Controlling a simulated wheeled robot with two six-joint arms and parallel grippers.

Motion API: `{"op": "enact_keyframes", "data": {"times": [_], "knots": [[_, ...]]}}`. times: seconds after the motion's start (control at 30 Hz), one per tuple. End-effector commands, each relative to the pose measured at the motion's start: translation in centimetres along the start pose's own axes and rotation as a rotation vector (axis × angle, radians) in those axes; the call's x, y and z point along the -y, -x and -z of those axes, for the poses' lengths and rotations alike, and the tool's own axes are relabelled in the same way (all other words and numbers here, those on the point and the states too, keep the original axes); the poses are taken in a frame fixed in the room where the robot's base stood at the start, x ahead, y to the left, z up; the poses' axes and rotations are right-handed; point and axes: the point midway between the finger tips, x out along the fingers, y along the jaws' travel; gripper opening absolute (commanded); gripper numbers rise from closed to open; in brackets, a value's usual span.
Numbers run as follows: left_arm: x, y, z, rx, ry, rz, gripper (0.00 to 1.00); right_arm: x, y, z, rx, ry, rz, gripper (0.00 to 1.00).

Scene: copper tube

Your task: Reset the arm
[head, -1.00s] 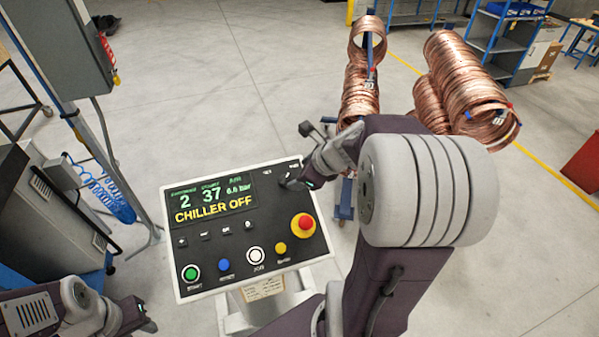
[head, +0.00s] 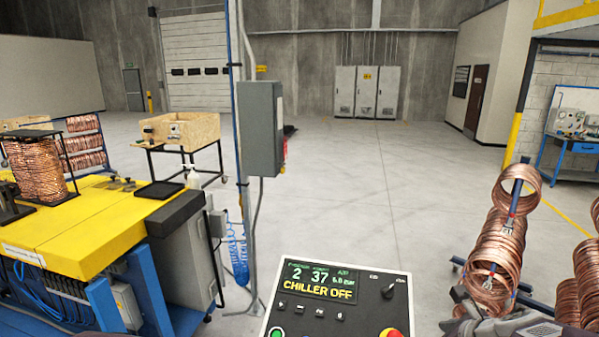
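My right arm shows at the bottom right edge of the head view. Its gripper (head: 462,306) is small and dark, just right of the control panel and in front of the copper coils, apart from the panel; whether its fingers are open or shut is unclear. The control panel (head: 284,297) stands at the bottom centre, cut off by the lower edge. Its display (head: 318,281) reads 2, 37, 6.8 bar and "CHILLER OFF". A selector knob (head: 388,290) sits at its upper right.
Copper coils (head: 497,245) hang on a stand at the right, close to my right arm. A yellow-topped machine (head: 95,215) fills the left. A grey box (head: 259,125) on a post stands behind the panel. The middle floor (head: 350,190) is clear.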

Motion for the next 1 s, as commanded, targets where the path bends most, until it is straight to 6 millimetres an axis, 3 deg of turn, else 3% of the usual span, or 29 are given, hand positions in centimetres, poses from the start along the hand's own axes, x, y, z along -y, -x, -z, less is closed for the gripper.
{"op": "enact_keyframes", "data": {"times": [0.03, 0.33, 0.47, 0.57, 0.67, 0.77, 0.8, 0.9, 1.0], "knots": [[0.0, -1.3, -0.1, 0.0, 0.0, 0.0, 0.36, -1.2, -1.3, 0.0, 0.008, 0.023, -0.02, 0.6], [0.1, -4.8, -0.5, 0.0, 0.0, 0.0, 0.36, -7.5, -5.8, -0.5, 0.02, 0.166, -0.143, 0.6], [0.1, -6.8, -0.7, 0.0, 0.0, 0.0, 0.36, -11.7, -8.2, 0.8, -0.004, 0.317, -0.226, 0.6], [0.2, -8.6, -0.9, 0.0, 0.0, 0.0, 0.36, -15.3, -9.9, 2.6, -0.025, 0.523, -0.302, 0.6], [0.2, -10.8, -1.1, 0.0, 0.0, 0.0, 0.36, -19.4, -11.9, 5.7, -0.043, 0.866, -0.402, 0.6], [0.3, -13.0, -1.4, 0.0, 0.0, 0.0, 0.36, -23.0, -13.4, 10.2, -0.031, 1.415, -0.54, 0.6], [0.3, -13.2, -1.4, 0.0, 0.0, 0.0, 0.36, -23.5, -13.4, 11.6, -0.015, 1.631, -0.59, 0.6], [0.2, -12.5, -1.3, 0.0, 0.0, 0.0, 0.36, -22.7, -12.5, 13.7, 0.031, 2.055, -0.676, 0.6], [0.2, -12.4, -1.3, 0.0, 0.0, 0.0, 0.36, -22.1, -12.4, 14.4, 0.084, 2.321, -0.719, 0.6]]}}
